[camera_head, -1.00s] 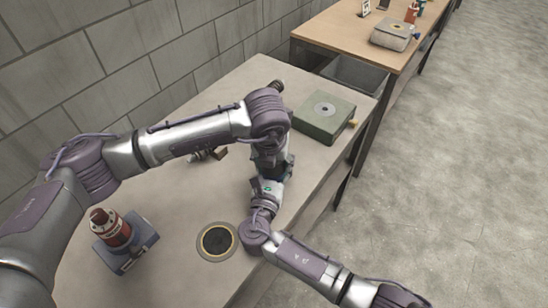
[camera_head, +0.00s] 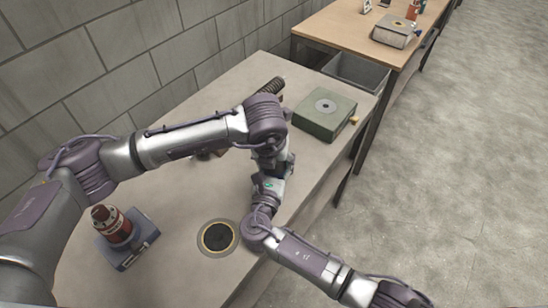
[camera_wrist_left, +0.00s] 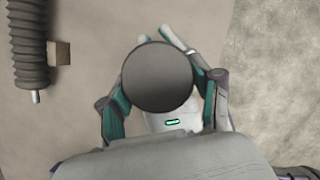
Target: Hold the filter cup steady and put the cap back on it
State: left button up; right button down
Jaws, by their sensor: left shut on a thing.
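In the left wrist view a dark grey round piece (camera_wrist_left: 158,76) sits between the teal fingers of my left gripper (camera_wrist_left: 160,90), which is shut on it. It looks like the cap, seen face-on. It hides whatever is beneath it, so I cannot see the filter cup or whether the two touch. White parts of my right gripper (camera_wrist_left: 172,120), with a green light, show just under and behind the round piece. Its fingertips are mostly hidden. In the head view both grippers meet over the table, largely covered by my left arm.
A black ribbed tube (camera_head: 272,86) lies at the table's far edge. A green-grey box (camera_head: 325,112) is beyond the grippers, near a grey bin (camera_head: 357,72). A red cylinder on a blue base (camera_head: 122,235) and a gold-rimmed dark disc (camera_head: 217,236) are nearer. Clear tabletop surrounds the disc.

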pick_arm(q)
jog(key=m, duration=0.2)
jog(key=m+h, duration=0.1)
jog(key=m, duration=0.1)
jog(key=shift+s+a+f+g, duration=0.15)
jog(key=shift+f+g, duration=0.05)
jog(key=shift+g, duration=0.1)
jog(key=m, duration=0.2)
jog(key=shift+m+g+h, duration=0.3)
jog(key=shift+m+h, duration=0.1)
jog(key=o, duration=1.4)
jog(key=shift+w+r, duration=0.15)
jog(key=shift+w, duration=0.05)
